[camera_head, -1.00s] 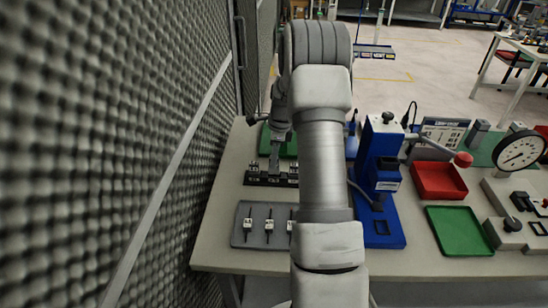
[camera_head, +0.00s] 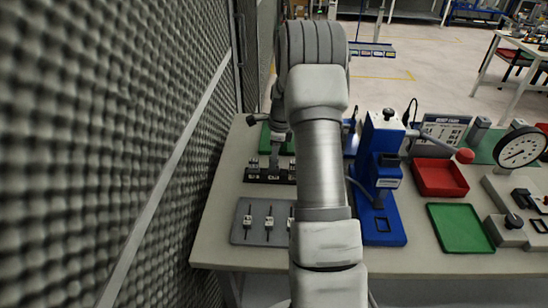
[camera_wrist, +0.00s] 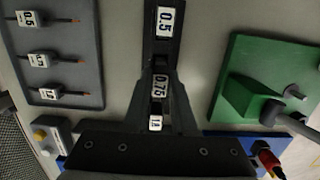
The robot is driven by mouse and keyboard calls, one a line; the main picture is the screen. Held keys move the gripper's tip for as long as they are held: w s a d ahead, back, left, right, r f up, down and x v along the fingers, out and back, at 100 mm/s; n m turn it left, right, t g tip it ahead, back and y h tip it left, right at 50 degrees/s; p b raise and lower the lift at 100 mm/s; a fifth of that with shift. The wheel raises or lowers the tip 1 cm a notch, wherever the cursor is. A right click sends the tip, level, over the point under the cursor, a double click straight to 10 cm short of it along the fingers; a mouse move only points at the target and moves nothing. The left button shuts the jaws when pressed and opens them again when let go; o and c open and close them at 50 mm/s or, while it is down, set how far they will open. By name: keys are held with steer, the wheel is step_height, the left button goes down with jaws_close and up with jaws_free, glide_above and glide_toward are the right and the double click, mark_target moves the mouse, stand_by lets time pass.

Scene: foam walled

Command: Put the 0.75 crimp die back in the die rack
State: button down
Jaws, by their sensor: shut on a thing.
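The die rack (camera_head: 258,179) is a dark narrow bar on the bench at the left, with small white-labelled dies along it. In the wrist view the rack (camera_wrist: 150,50) runs top to bottom, with a 0.5 die (camera_wrist: 165,22) at the top and another labelled die (camera_wrist: 155,123) lower down, probably 1.0. The 0.75 crimp die (camera_wrist: 160,87) is between them in the picture, between my fingertips. My gripper (camera_wrist: 161,78) is shut on it, over the rack line. I cannot tell whether the die is seated in its slot or just above it.
A grey tray (camera_head: 240,236) with several labelled pins lies in front of the rack. A green block (camera_wrist: 245,85) stands behind it. The blue press (camera_head: 382,150) stands to the right, with red (camera_head: 440,178) and green trays (camera_head: 460,228) beyond. A foam wall (camera_head: 100,140) borders the left.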

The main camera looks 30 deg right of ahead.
steer(key=shift+f+b, duration=0.4)
steer(key=shift+f, duration=0.3)
steer(key=c, duration=0.6)
jaws_free()
steer(key=shift+c, duration=0.2)
step_height(320, 180, up, 17)
steer(key=s+d, duration=0.1)
steer(key=shift+s+d+r+p, duration=0.15)
steer(key=shift+d+r+p, duration=0.05)
steer(key=shift+d+p, duration=0.15)
